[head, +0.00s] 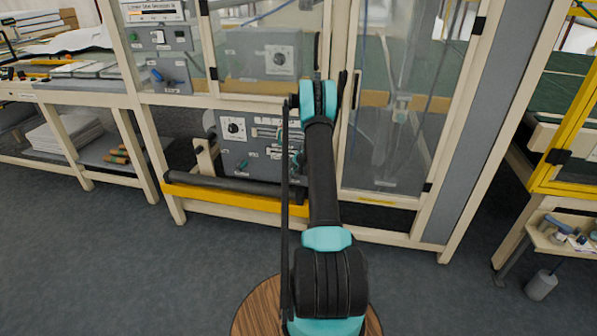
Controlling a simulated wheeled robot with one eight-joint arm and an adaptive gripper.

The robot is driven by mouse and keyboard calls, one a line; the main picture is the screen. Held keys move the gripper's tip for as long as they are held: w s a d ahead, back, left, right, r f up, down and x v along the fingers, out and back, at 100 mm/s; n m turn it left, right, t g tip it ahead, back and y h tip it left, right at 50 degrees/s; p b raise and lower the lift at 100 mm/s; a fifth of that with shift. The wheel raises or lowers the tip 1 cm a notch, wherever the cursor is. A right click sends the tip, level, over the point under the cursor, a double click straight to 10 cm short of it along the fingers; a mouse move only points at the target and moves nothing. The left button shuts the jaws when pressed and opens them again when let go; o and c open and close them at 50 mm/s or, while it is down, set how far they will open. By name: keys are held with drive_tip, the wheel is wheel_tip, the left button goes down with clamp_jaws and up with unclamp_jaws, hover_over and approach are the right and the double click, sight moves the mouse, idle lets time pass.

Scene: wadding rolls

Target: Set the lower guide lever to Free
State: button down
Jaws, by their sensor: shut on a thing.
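The lower grey control panel (232,155) sits behind the frame of the machine, with a round dial (233,128), small labels and a small teal lever (243,164). My gripper (297,160) is at the right part of this panel, mostly hidden behind my own arm. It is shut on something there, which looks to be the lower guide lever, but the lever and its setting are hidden. The labels are too small to read.
A black roller (235,183) and a yellow bar (235,198) run across the front below the panel. A clear door (400,120) stands right of my arm. A left panel carries a blue lever (157,74). The floor in front is clear.

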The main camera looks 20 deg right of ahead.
drive_tip(key=a+g+h, duration=0.1)
drive_tip(key=w+n+h, duration=0.1)
drive_tip(key=shift+w+a+r+g+h, duration=0.1)
drive_tip(key=shift+a+r+g+h, duration=0.2)
drive_tip(key=shift+a+r+g, duration=0.1)
drive_tip(key=shift+w+a+n+g+h, duration=0.55)
drive_tip(key=shift+a+g+h, duration=0.25)
drive_tip(key=shift+h, duration=0.3)
drive_tip(key=c, duration=1.4)
unclamp_jaws()
drive_tip(key=shift+r, duration=0.15)
drive_tip(key=v, duration=1.2)
drive_tip(key=shift+w+a, duration=0.1)
drive_tip(key=shift+c, duration=0.3)
